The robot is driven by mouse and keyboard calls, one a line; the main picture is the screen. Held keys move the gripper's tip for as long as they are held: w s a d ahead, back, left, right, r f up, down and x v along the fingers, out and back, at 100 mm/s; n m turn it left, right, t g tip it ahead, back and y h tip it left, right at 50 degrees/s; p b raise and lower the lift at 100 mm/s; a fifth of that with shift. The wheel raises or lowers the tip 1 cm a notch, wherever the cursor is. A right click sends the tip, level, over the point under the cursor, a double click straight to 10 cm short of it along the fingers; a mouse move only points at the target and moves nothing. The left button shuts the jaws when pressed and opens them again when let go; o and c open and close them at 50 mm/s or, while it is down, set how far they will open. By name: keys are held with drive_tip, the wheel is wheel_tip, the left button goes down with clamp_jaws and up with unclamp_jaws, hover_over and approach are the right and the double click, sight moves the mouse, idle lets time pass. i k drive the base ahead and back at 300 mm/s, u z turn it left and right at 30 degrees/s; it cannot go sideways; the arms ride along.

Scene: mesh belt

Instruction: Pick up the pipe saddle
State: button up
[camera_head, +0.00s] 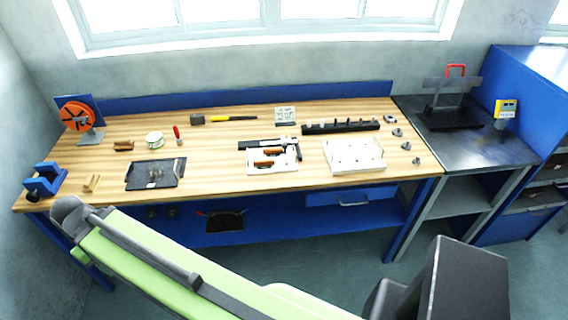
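I cannot make out for sure which thing is the pipe saddle. Several small grey metal pieces stand in a row near the right end of the wooden workbench (225,186); one is a small metal piece (406,146), and a saddle shape cannot be confirmed at this size. My green arm crosses the lower left of the view in front of the bench. My gripper does not show.
The bench also holds a blue vise (43,180), an orange reel (76,116), a dark tray (155,174), a white board (353,155), a black rack (340,127) and a hammer (224,119). A dark metal table (480,150) adjoins on the right. Bare wood separates several items.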

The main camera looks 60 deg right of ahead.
sight(262, 164)
drive_tip(key=z, duration=0.25)
drive_tip(key=i, duration=1)
drive_tip(key=u, duration=0.05)
